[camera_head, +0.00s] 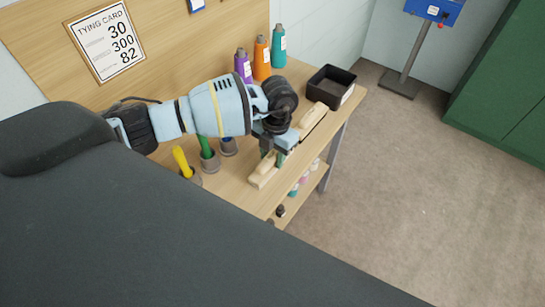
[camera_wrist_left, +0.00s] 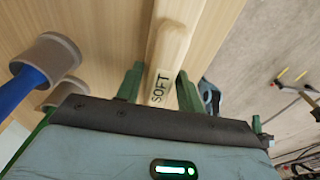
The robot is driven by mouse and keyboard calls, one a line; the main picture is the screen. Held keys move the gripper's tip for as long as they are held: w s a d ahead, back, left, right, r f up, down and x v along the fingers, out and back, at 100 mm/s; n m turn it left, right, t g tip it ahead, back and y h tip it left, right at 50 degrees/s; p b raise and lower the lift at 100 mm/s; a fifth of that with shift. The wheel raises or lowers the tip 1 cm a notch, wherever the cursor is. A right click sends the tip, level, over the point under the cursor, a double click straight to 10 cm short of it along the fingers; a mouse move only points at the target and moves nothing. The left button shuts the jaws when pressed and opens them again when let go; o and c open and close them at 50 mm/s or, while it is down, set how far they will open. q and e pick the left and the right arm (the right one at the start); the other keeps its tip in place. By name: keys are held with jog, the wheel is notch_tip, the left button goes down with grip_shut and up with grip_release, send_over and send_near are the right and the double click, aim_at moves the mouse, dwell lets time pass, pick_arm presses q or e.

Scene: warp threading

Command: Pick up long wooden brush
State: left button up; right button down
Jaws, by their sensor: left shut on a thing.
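The long wooden brush (camera_head: 264,173) lies along the front right edge of the wooden table, pale and narrow. In the left wrist view the brush (camera_wrist_left: 172,48) shows a "SOFT" label and runs up the picture. My left gripper (camera_head: 273,155) is over the brush, pointing down. Its green fingers stand on both sides of the labelled part, and it is shut on the brush. A pale wooden piece (camera_head: 314,116) also shows beyond the gripper; the gripper hides whether it is the same brush. My right gripper is not in view.
A black bin (camera_head: 331,87) stands at the table's far end. Purple (camera_head: 243,66), orange (camera_head: 262,58) and teal (camera_head: 279,46) cones stand along the back. A lower shelf holds small items.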

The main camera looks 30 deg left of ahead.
aim_at(272, 157)
pick_arm(q)
jog(key=shift+r, duration=0.55)
jog(key=shift+s+d+r, duration=0.15)
jog(key=shift+s+r, duration=0.05)
jog(key=shift+r, duration=0.45)
jog(key=shift+s+d+r, duration=0.15)
jog(key=shift+s+r, duration=0.05)
jog(key=shift+r, duration=0.4)
jog(key=s+d+r, duration=0.1)
jog(key=s+d, duration=0.8)
jog(key=s, duration=0.3)
jog(key=shift+r+p, duration=0.15)
jog(key=shift+p, duration=0.15)
jog(key=o, duration=0.5)
jog(key=shift+c, duration=0.2)
jog(key=c, duration=0.3)
